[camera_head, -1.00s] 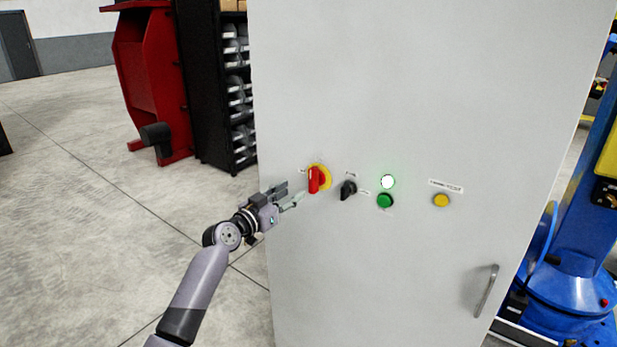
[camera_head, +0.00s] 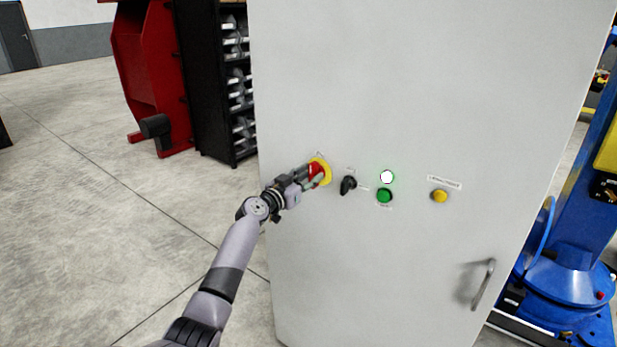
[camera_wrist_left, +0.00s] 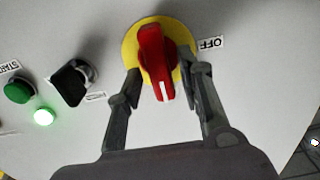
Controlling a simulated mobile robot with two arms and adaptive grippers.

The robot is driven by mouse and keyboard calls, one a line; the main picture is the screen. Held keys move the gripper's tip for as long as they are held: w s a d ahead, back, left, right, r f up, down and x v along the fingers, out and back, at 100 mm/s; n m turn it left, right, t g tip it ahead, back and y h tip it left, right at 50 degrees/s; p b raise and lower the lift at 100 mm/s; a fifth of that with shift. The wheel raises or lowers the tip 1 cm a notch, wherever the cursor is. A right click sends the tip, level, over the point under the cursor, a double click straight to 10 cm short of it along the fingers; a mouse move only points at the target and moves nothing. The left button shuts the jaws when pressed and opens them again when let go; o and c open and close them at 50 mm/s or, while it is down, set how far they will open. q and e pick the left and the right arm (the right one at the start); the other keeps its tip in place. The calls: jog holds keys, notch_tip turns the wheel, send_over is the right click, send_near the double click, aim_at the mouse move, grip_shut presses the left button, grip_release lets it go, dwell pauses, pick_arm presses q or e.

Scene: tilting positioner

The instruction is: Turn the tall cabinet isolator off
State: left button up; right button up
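The tall cabinet (camera_head: 420,90) is light grey. Its isolator is a red handle (camera_head: 318,172) on a round yellow plate (camera_head: 327,171), partly covered by my gripper in the head view. In the left wrist view the red handle (camera_wrist_left: 156,65) lies between the two fingers, its white mark toward the gripper. An OFF label (camera_wrist_left: 210,44) sits beside the yellow plate (camera_wrist_left: 183,62). My right gripper is not in view.
Right of the isolator are a black selector switch (camera_head: 348,185), a lit white lamp (camera_head: 387,177), a green button (camera_head: 384,195) and a yellow button (camera_head: 439,196). A door handle (camera_head: 484,284) is lower right. A black shelf rack (camera_head: 205,90) stands behind left.

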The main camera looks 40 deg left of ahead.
pick_arm(q)
grip_shut()
dwell(0.5)
jog(key=n+b, duration=0.1)
jog(key=n, duration=0.2)
jog(key=shift+a+f+b, duration=0.1)
jog(key=shift+f+b, duration=0.05)
jog(key=shift+b, duration=0.15)
jog(key=n+b, duration=0.1)
jog(key=n, duration=0.3)
jog(key=shift+a, duration=0.15)
jog(key=n, duration=0.5)
jog(key=shift+a, duration=0.1)
jog(key=n, duration=0.2)
jog(key=n+p, duration=0.1)
jog(key=n, duration=0.3)
jog(key=shift+f, duration=0.25)
jog(key=shift+p, duration=0.3)
jog(key=shift+o, duration=0.9)
grip_release()
jog(key=shift+a, duration=0.1)
